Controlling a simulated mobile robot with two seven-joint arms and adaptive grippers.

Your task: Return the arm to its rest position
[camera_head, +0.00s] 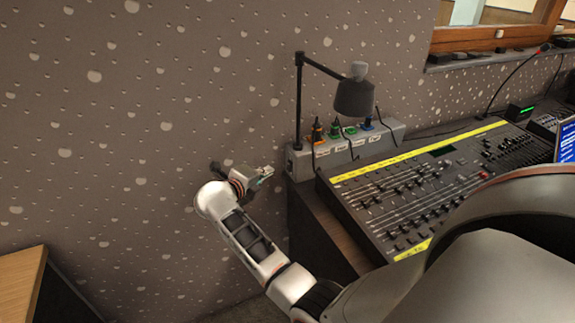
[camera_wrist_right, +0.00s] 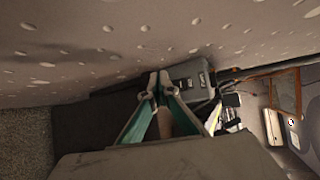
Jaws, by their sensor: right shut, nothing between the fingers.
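My right arm (camera_head: 250,240) reaches up from the bottom middle of the head view. Its right gripper (camera_head: 266,173) is small there, in front of the speckled wall and left of the grey power box. In the right wrist view the gripper (camera_wrist_right: 159,80) has its teal-sided fingers meeting at the tips, shut and empty. A grey box shows just beyond the fingertips; I cannot tell the gap. My left gripper is not in view.
The lighting desk (camera_head: 400,190) with faders stands on the dark table at right. The power box (camera_head: 300,165) with several plugs and a black lamp (camera_head: 355,95) stands behind it. A wooden cabinet (camera_head: 22,285) is at lower left. The floor between shows free room.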

